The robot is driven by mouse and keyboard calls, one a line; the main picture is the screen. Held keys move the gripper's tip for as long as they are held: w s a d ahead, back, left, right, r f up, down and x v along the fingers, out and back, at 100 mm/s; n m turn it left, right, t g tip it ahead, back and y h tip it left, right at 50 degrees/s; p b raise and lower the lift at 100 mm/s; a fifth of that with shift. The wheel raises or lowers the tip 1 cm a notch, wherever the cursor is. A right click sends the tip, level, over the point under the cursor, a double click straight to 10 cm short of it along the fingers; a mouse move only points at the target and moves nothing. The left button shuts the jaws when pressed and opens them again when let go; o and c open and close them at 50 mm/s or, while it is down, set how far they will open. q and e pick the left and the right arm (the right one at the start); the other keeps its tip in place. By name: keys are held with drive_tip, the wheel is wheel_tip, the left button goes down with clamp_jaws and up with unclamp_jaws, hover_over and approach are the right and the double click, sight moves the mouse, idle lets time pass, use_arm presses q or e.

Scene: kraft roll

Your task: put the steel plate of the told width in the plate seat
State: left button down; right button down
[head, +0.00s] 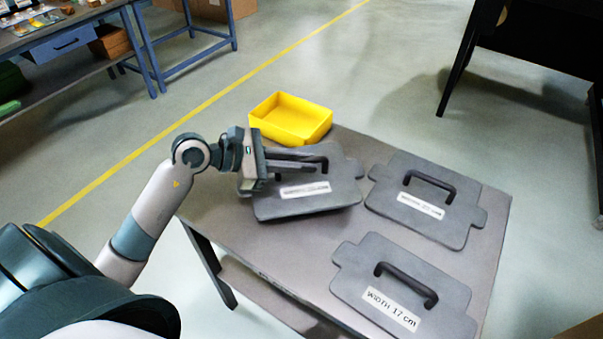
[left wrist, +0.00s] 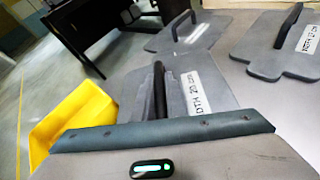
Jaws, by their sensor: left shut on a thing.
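Three grey steel plates with dark bar handles and white width labels are on the table. The left plate (head: 335,190) has my left gripper (head: 303,164) shut on its handle; its label seems to read 20 in the left wrist view (left wrist: 195,94). This plate looks slightly tilted, and I cannot tell if it is clear of the table. The back right plate (head: 440,225) has a label too small to read surely. The front plate (head: 355,270) reads WIDTH 17 cm. No plate seat is recognisable. My right gripper is out of view.
A yellow open bin (head: 291,120) stands at the table's back edge, close behind the held plate. The table (head: 240,235) has bare surface at its front left. A blue workbench (head: 65,45) and a black table (head: 545,40) stand farther off.

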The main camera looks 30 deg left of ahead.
sight(305, 175)
use_arm(q)
drive_tip(key=shift+f, duration=1.9)
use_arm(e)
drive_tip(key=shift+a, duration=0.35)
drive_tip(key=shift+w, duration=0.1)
use_arm(q)
drive_tip(key=shift+f, duration=0.15)
drive_tip(key=c, duration=1.8)
unclamp_jaws()
drive_tip(key=shift+o, duration=0.2)
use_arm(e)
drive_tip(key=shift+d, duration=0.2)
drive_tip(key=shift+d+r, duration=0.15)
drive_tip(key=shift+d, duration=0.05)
